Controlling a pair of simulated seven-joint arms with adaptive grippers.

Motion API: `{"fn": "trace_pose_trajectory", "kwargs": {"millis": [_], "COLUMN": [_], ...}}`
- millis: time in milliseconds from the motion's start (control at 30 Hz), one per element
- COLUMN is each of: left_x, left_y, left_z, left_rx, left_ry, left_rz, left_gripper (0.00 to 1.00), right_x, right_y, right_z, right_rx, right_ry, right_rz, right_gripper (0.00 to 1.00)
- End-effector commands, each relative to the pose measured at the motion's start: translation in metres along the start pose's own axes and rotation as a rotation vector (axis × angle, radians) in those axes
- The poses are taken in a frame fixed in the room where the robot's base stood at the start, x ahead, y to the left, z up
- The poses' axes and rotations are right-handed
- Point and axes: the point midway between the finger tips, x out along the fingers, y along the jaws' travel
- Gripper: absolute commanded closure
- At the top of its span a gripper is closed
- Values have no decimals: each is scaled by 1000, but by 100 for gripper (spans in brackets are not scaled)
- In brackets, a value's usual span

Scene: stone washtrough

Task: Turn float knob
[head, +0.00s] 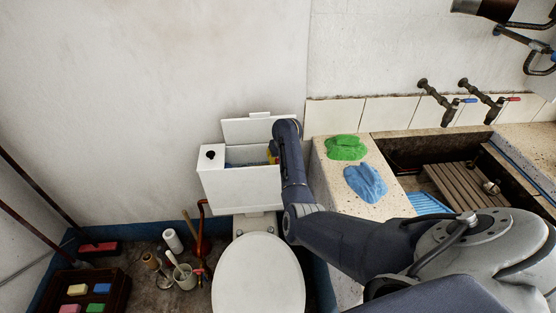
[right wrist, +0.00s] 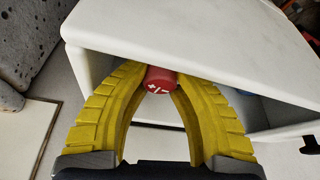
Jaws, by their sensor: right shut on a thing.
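The float knob (right wrist: 160,79) is a red round cap with a white "+/-" mark, seen in the right wrist view. It sits at the opening of the white toilet cistern (head: 240,190). My right gripper (right wrist: 161,84) has its two yellow ribbed fingers around the knob, with the tips touching its sides; it is shut on it. In the head view the right arm reaches down into the open cistern and mostly hides the gripper and the knob. My left gripper is not in view.
The cistern lid (head: 262,129) stands behind the open cistern, by the wall. The toilet seat lid (head: 258,276) is in front. A green cloth (head: 346,147) and a blue cloth (head: 365,182) lie on the stone ledge beside the trough. Brushes and a tray (head: 118,296) are on the floor at left.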

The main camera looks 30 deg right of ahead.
Motion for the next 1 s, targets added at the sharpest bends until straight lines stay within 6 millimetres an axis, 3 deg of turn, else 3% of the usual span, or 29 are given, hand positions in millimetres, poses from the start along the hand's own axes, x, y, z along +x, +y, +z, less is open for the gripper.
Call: {"fn": "trace_pose_trajectory", "kwargs": {"millis": [467,1000], "left_x": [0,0], "left_y": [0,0], "left_z": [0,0], "left_rx": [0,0], "left_ry": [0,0], "left_rz": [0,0], "left_gripper": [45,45], "right_x": [-1,-2], "right_y": [-1,-2], "right_z": [-3,-3], "right_rx": [104,454], "right_ry": [6,7], "right_rz": [40,182], "right_gripper": [100,100]}}
